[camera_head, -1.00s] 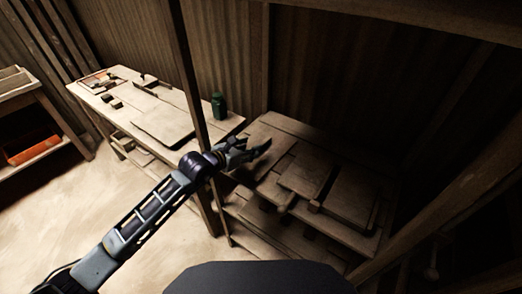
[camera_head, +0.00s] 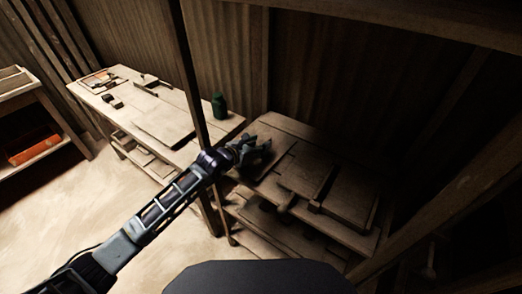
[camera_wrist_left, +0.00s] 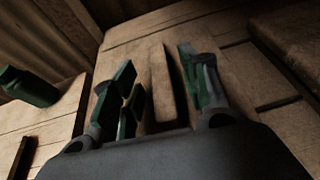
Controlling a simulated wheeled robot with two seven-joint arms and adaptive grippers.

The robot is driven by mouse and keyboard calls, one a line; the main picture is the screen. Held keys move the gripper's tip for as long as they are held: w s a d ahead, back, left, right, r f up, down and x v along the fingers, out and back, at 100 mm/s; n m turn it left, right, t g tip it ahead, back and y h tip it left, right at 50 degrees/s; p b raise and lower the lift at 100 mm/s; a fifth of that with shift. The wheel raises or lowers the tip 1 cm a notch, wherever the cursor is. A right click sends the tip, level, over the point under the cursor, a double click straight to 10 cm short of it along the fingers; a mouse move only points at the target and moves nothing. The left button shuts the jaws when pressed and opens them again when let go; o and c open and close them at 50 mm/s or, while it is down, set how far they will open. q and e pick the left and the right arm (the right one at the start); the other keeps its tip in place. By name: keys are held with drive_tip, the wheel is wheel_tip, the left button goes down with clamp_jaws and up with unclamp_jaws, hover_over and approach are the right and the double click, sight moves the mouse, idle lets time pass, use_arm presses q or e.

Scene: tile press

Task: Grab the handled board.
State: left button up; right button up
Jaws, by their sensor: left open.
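My left gripper (camera_head: 262,150) is over the left part of the right-hand wooden bench (camera_head: 300,128). In the left wrist view its fingers (camera_wrist_left: 160,95) are spread apart, with a raised wooden bar (camera_wrist_left: 162,80) between them. The bar looks like the handle of the board, with a gap visible to its right finger. Pale wood (camera_wrist_left: 125,50) lies beneath and beyond it; I cannot tell clearly where the board ends and the bench begins. In the head view the gripper hides the bar. My right gripper is not in view.
More flat boards (camera_head: 308,172) lie right of the gripper on the same bench. A green jar (camera_head: 219,105) stands on the left table (camera_head: 150,90), and shows at left in the wrist view (camera_wrist_left: 30,87). A dark post (camera_head: 190,70) rises near my left arm.

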use_arm(q)
clamp_jaws()
drive_tip(key=shift+r, duration=0.1)
idle(0.3)
wheel_tip(320, 180, up, 28)
drive_tip(key=b, duration=0.1)
idle(1.1)
idle(0.4)
